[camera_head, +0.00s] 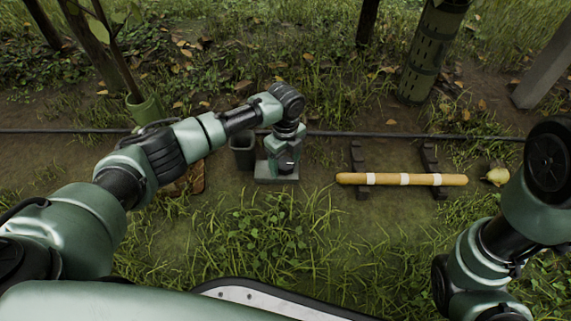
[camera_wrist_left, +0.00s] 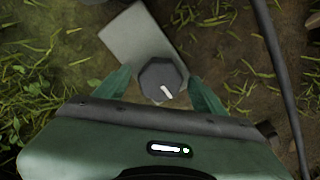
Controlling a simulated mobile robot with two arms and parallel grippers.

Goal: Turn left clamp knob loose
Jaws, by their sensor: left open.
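The knob (camera_wrist_left: 158,76) is dark and many-sided with a white mark on top. In the left wrist view it stands over a pale grey plate (camera_wrist_left: 135,38). My left gripper (camera_wrist_left: 159,82) is open, with one green finger on each side of the knob. I cannot tell whether the fingers touch it. In the head view, my left gripper (camera_head: 285,160) points down over the grey plate (camera_head: 277,179), and the wrist hides the knob. My right arm comes in at the right edge, and its gripper is out of view.
A dark bin (camera_head: 242,153) stands just left of the plate. A wooden pole with white bands (camera_head: 385,179) lies across two dark supports (camera_head: 429,157) at the right. A yellowish pear (camera_head: 497,176) lies past its end. A black hose (camera_head: 345,134) runs behind. Grass lies in front.

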